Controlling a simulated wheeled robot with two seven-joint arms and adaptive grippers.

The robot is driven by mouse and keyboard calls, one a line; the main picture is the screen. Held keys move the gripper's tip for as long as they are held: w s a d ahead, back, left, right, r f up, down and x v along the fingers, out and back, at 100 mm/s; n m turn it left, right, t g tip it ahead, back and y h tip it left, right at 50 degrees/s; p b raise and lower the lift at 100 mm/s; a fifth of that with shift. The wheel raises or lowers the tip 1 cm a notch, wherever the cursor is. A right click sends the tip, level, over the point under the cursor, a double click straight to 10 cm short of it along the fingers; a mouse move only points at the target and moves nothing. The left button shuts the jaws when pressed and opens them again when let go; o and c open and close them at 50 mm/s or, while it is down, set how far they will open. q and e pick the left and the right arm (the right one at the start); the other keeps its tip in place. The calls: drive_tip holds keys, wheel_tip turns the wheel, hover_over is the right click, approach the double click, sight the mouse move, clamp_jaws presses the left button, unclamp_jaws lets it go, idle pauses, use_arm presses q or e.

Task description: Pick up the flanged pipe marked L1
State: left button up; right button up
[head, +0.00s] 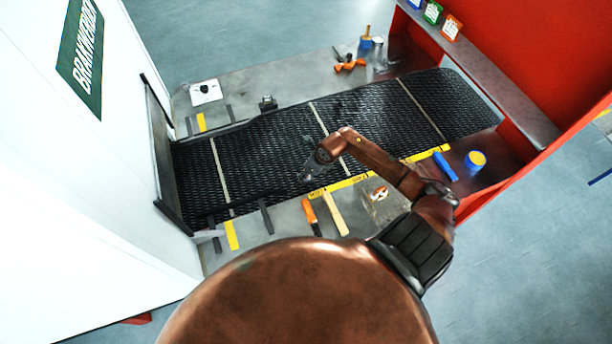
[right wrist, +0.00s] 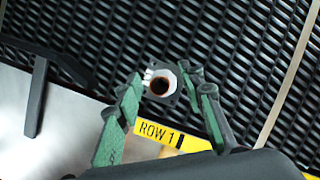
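In the right wrist view a small flanged pipe (right wrist: 160,83) stands end-on on the black mesh belt, with a pale ring, a dark brown bore and a grey flange. No L1 mark is readable on it. My right gripper (right wrist: 163,76) is open, its two green-padded fingers apart on either side of the pipe in the picture. I cannot tell how far above it they are. In the head view my right gripper (head: 304,176) is low over the near edge of the belt, and the pipe cannot be made out there. My left gripper is not in view.
The mesh belt (head: 270,145) has pale cross strips and a yellow ROW 1 strip (right wrist: 158,133) along its near edge. Orange-handled (head: 311,214) and wooden-handled (head: 335,213) tools, a blue tool (head: 445,166) and a blue-yellow can (head: 475,161) lie nearby. A red cabinet stands right.

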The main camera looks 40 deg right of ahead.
drive_tip(key=shift+c, duration=0.3)
clamp_jaws()
drive_tip(key=shift+r, duration=0.1)
